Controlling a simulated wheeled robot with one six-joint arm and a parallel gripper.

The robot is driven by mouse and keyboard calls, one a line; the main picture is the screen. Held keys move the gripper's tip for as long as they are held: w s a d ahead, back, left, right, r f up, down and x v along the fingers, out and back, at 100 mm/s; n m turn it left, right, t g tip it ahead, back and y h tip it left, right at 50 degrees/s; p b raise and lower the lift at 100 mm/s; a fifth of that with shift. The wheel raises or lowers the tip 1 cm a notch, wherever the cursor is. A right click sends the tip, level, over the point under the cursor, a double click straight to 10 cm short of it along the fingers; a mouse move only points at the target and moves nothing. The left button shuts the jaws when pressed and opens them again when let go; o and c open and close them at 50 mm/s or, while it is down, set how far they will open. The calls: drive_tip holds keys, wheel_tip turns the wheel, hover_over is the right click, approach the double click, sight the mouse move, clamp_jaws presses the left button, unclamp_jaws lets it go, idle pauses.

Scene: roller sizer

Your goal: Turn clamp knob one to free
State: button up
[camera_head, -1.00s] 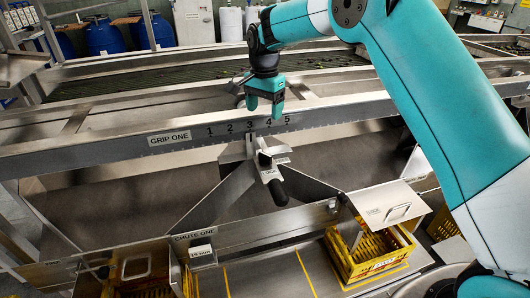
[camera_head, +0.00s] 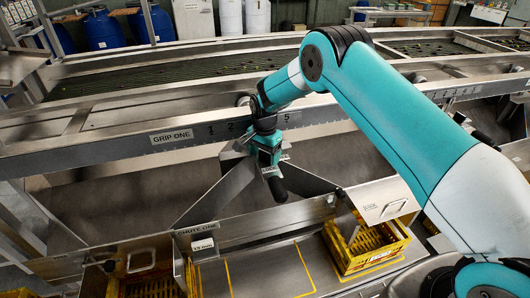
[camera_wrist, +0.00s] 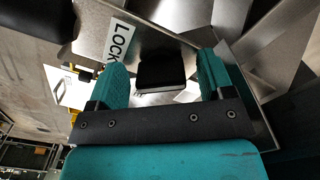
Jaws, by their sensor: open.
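The clamp sits on the front rail under the GRIP ONE scale, and my gripper (camera_head: 267,162) mostly covers it in the head view. Its black handle (camera_head: 278,190) shows below the gripper. In the wrist view a black block (camera_wrist: 162,68), seemingly the clamp knob, lies between my two open fingers (camera_wrist: 161,82), with gaps on both sides. A white LOCK label (camera_wrist: 120,40) is on the metal left of it. A FREE mark is not visible. Whether the fingers touch the knob cannot be seen; they appear apart from it.
The GRIP ONE rail (camera_head: 110,158) runs across behind the clamp. Slanted metal plates (camera_head: 215,192) flank it. Below are the CHUTE ONE panel (camera_head: 240,228) and a yellow crate (camera_head: 362,250) at the right. The space in front of the clamp is open.

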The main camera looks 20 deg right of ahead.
drive_tip(key=shift+f, duration=0.1)
drive_tip(key=c, duration=0.9)
drive_tip(key=shift+n+b, duration=0.35)
drive_tip(key=shift+n, duration=0.05)
drive_tip(key=n+b, duration=0.2)
drive_tip(key=n, duration=0.1)
drive_tip(key=shift+n, duration=0.4)
drive_tip(key=n+b, duration=0.1)
drive_tip(key=n, duration=0.4)
drive_tip(key=shift+d+n+b, duration=0.15)
drive_tip(key=shift+n+b, duration=0.15)
drive_tip(key=shift+b, duration=0.1)
drive_tip(key=o, duration=0.9)
